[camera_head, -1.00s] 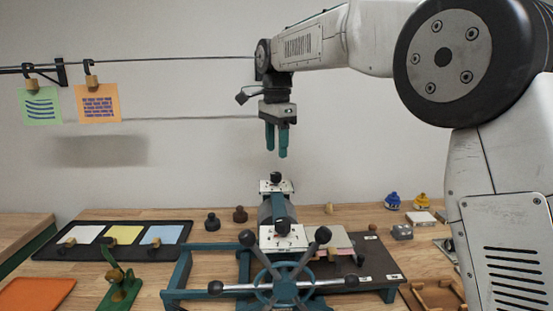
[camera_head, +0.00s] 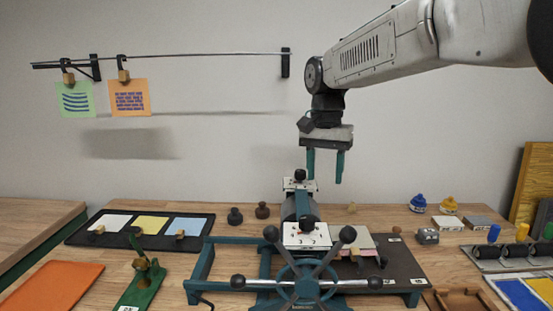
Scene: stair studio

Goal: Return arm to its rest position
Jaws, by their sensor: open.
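My arm (camera_head: 410,50) reaches in from the upper right. My gripper (camera_head: 325,167) hangs from its end, pointing down, with its two teal fingers apart and nothing between them. It is above and slightly right of the press's roller (camera_head: 300,207), with a visible gap below the fingertips in this view. The teal press (camera_head: 205,272) with its spoked wheel (camera_head: 304,282) stands at the front middle of the bench.
A wall rail (camera_head: 190,55) holds a green card (camera_head: 75,100) and an orange card (camera_head: 129,98). A black tray (camera_head: 77,238) with three coloured sheets lies left, near a green stand (camera_head: 146,285). Blue (camera_head: 418,202) and yellow (camera_head: 448,205) knobbed pieces stand right. The air around my gripper is clear.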

